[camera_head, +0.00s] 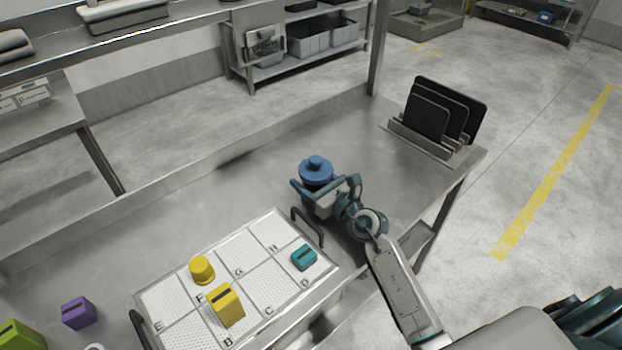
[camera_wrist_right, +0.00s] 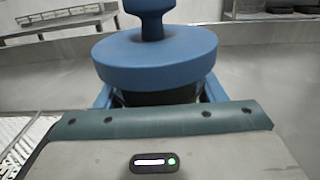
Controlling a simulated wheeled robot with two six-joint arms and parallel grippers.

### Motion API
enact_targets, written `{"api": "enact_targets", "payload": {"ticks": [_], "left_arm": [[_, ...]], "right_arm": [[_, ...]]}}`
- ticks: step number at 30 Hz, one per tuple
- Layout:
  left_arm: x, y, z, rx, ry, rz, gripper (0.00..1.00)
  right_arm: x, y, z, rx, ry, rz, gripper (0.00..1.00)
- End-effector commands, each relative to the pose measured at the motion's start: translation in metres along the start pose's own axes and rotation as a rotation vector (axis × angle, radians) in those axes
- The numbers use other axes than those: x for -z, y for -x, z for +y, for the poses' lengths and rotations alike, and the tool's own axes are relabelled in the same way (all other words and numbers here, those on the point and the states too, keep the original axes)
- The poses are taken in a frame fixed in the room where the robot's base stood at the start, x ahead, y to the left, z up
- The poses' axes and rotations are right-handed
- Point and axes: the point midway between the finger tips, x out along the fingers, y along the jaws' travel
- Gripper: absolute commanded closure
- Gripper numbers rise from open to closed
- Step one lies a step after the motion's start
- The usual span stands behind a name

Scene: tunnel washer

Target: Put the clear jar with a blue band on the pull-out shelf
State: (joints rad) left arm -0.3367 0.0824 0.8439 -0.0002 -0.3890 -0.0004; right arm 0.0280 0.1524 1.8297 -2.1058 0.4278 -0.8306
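A round blue lid with a knob (camera_head: 316,172) tops an upright vessel on the metal table. In the right wrist view the same blue lid (camera_wrist_right: 155,58) fills the top middle, and the body below looks dark. I see no clear wall or blue band on it, so I cannot tell if it is the jar. My right gripper (camera_head: 322,192) is low at the vessel, with a blue finger on each side of the body. Whether the fingers press on it is hidden. My left gripper is out of view. I cannot make out a pull-out shelf.
A white lettered tray (camera_head: 180,301) with raised handles holds a yellow cylinder (camera_head: 202,270), a yellow block (camera_head: 226,306) and a teal block (camera_head: 304,257). A purple block (camera_head: 79,313) stands left of it. A rack of dark panels (camera_head: 436,112) stands at the table's far right end.

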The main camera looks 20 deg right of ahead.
Motion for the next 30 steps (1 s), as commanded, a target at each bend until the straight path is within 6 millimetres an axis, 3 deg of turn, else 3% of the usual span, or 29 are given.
{"api": "enact_targets", "payload": {"ticks": [1,3,15,20,30], "left_arm": [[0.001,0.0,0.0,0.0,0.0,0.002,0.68],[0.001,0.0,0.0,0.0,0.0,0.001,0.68],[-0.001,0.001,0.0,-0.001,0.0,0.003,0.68],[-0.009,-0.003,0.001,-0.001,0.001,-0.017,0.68],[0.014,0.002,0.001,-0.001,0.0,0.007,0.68]], "right_arm": [[0.0,0.0,0.0,0.0,0.0,0.0,0.28],[0.0,0.0,0.0,0.0,0.0,0.0,0.16],[-0.003,0.001,0.0,0.0,0.0,0.001,0.16],[0.0,0.031,0.0,-0.001,0.004,0.004,0.16],[-0.001,0.099,0.001,-0.002,0.002,0.004,0.16]]}}
